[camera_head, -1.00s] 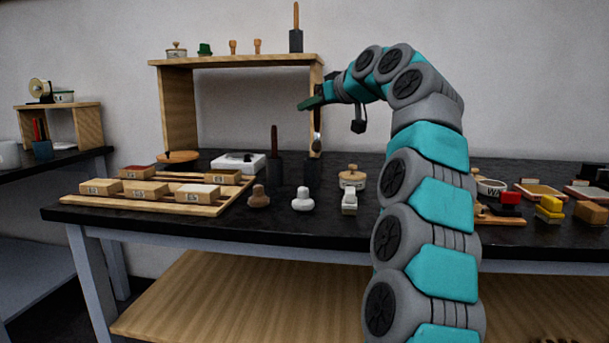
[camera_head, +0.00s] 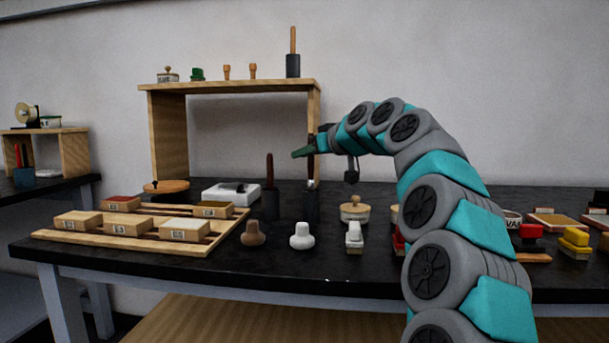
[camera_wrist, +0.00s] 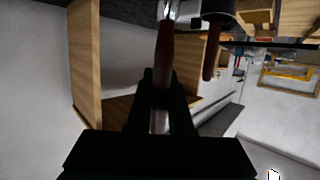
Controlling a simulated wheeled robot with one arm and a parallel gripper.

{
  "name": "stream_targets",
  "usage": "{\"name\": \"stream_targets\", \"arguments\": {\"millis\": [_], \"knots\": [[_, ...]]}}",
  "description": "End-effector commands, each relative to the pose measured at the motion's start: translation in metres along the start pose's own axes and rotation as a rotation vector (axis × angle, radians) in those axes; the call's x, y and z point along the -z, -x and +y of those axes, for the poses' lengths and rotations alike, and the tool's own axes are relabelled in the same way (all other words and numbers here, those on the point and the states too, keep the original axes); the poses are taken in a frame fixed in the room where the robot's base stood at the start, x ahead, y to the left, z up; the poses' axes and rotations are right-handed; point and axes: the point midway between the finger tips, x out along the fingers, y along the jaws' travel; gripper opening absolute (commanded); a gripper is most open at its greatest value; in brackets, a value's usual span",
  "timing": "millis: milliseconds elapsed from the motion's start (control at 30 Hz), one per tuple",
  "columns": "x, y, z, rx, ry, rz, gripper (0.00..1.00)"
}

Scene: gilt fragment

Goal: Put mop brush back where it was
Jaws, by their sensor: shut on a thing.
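My gripper (camera_head: 306,152) is shut on the brown handle of the mop brush (camera_head: 311,166), which hangs about upright with its silvery part down. In the wrist view the brown handle (camera_wrist: 165,62) runs between my dark fingers (camera_wrist: 160,90). The bristles are not clearly visible.
A second dark cup (camera_head: 270,204) with a brown-handled tool stands close left. White and brown knobbed stamps (camera_head: 301,237) stand in front. A lidded pot (camera_head: 355,209) is at right. The wooden shelf (camera_head: 230,86) rises behind, its right upright near my gripper.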

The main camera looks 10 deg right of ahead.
Motion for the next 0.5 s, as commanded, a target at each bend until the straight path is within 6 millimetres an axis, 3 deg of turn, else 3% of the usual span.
{"name": "stream_targets", "arguments": {"millis": [500], "knots": [[-0.030,-0.009,0.000,0.002,-0.002,-0.003,0.00]]}}
